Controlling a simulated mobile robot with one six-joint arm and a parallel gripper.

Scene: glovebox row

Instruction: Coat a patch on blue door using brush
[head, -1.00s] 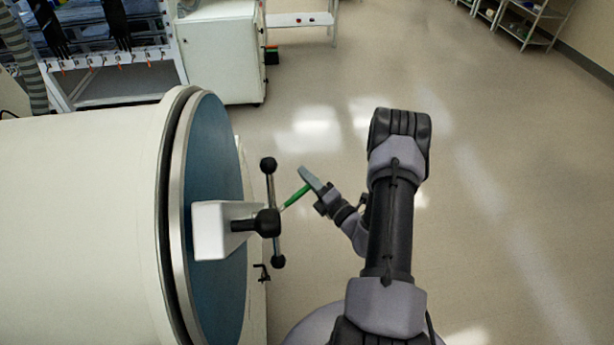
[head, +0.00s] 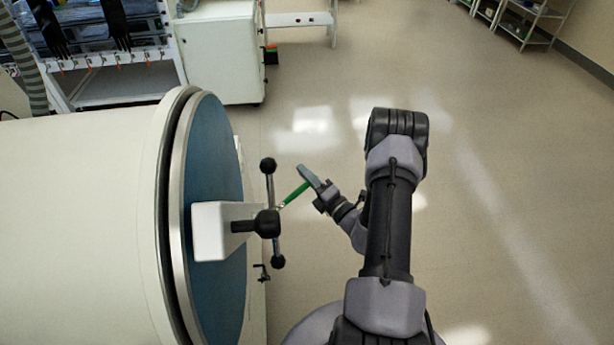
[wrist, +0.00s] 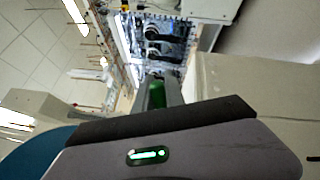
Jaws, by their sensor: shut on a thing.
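The blue door (head: 212,155) is the round end face of a large cream cylinder at the left of the head view. A white block with a black-knobbed handle (head: 268,222) stands out from its middle. My gripper (head: 310,180) is to the right of the door and is shut on the green handle of the brush (head: 293,195). The brush points down and left toward the door handle; its tip is partly hidden behind the handle bar, and I cannot tell if it touches anything. In the wrist view, green (wrist: 157,93) shows between the fingers, and a blue edge (wrist: 35,150) shows at lower left.
The cream cylinder (head: 80,215) fills the left side. A white cabinet (head: 222,55) and a rack with black gloves (head: 110,60) stand behind it. Shelving (head: 520,20) is at the far upper right. The floor (head: 510,180) on the right is clear.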

